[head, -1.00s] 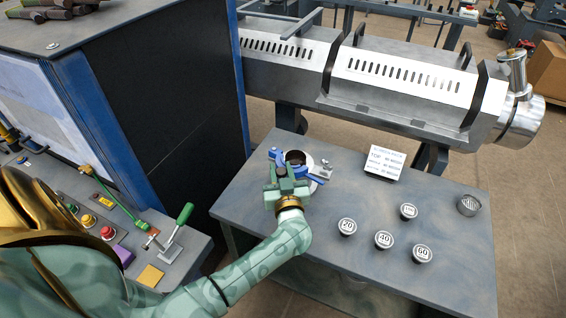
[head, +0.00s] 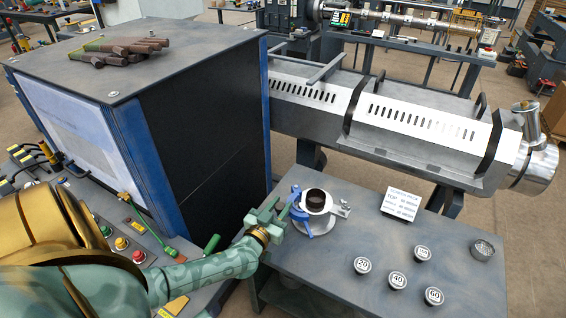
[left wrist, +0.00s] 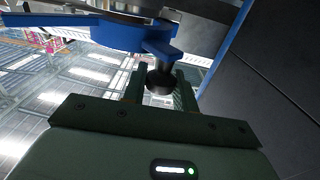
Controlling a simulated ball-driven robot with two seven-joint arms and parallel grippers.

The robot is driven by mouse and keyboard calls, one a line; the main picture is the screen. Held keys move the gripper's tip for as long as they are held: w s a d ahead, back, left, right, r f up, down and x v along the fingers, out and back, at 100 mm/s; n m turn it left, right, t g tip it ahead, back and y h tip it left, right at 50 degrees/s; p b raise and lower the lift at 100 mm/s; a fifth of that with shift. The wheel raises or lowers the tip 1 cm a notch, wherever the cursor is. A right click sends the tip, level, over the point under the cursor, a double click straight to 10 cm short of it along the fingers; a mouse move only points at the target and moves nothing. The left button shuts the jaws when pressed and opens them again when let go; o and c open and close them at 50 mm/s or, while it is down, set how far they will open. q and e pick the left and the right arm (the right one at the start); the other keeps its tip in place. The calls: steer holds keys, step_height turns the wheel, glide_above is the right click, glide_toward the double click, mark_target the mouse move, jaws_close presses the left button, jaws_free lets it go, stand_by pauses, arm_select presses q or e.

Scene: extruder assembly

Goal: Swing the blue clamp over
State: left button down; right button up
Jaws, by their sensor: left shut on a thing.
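The blue clamp (head: 298,208) is at the left side of a pale round holder (head: 325,219) on the table. A dark round opening or insert (head: 316,197) shows in the holder's middle. My left gripper (head: 270,216) is left of the holder, its fingers at the clamp's outer end. In the left wrist view the clamp (left wrist: 125,36) crosses above the fingers, and its dark knob (left wrist: 161,80) sits between them. The left gripper (left wrist: 160,95) is shut on this part of the clamp. My right gripper is not in view.
Labelled round weights (head: 398,281) and a dark round piece (head: 483,249) stand on the table's right part. A white sign (head: 400,203) stands behind them. The tall dark cabinet (head: 210,120) rises close behind and left of my gripper.

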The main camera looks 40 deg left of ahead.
arm_select(q)
steer(key=shift+f, duration=0.15)
steer(key=c, duration=1.1)
jaws_free()
steer(key=shift+c, duration=0.2)
steer(key=p+v, duration=0.3)
steer(key=v, duration=1.3)
steer(key=shift+p, duration=0.35)
steer(key=shift+s, duration=0.15)
